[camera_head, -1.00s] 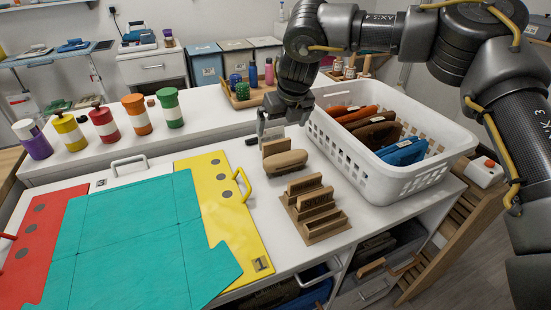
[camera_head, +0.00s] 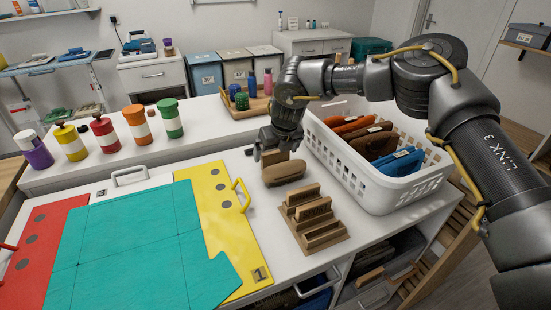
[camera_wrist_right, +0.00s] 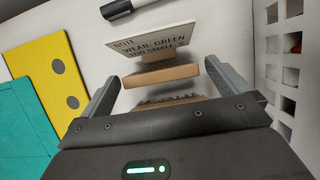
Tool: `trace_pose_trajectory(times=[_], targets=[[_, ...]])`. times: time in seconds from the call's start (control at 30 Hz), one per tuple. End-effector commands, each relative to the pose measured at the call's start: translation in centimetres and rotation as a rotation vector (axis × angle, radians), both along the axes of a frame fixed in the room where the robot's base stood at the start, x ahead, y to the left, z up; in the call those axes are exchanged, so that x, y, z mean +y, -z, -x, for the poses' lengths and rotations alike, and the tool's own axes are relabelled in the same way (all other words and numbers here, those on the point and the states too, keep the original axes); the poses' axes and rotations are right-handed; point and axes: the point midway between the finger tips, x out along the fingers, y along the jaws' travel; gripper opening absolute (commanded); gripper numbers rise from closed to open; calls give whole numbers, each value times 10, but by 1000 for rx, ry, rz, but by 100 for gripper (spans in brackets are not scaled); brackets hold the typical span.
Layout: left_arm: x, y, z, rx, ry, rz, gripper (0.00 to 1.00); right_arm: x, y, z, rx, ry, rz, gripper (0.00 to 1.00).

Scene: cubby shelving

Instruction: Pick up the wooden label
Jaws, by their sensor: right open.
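My right gripper (camera_head: 268,152) is open, pointing down over the white counter. A small upright wooden piece (camera_head: 277,155) stands under it, just behind a brown wooden brush (camera_head: 284,173). In the right wrist view the piece (camera_wrist_right: 160,76) lies between and beyond the open fingers (camera_wrist_right: 165,92), apart from both. A pale card lettered "NOTE WEAR: GREEN TOO SMALL" (camera_wrist_right: 155,42) stands behind it. A stepped wooden rack (camera_head: 318,240) holds several lettered wooden labels (camera_head: 313,207) nearer the front. I cannot tell which wooden piece is the task's label. My left gripper is not in view.
A white basket (camera_head: 385,190) with folded coloured cloths stands close on the right. Left are a yellow panel (camera_head: 210,185) and a teal sheet (camera_head: 135,240). A black marker (camera_wrist_right: 122,8) lies beyond the card. Coloured canisters (camera_head: 135,122) line the back counter.

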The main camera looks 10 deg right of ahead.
Motion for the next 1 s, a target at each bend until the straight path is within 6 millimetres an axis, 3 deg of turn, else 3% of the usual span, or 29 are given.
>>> trace_pose_trajectory(times=[0.13, 0.4, 0.7, 0.77, 1.0], targets=[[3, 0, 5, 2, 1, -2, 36, 1, 14, -5, 1, 1, 1, 100], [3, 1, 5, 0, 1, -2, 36, 1, 17, -6, 0, 0, 0, 100], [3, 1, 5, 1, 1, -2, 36, 1, 16, -6, 0, 0, 0, 61], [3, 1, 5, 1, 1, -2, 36, 1, 16, -6, 0, 0, 0, 56], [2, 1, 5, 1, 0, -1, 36, 1, 15, -7, -1, 1, -1, 56]])
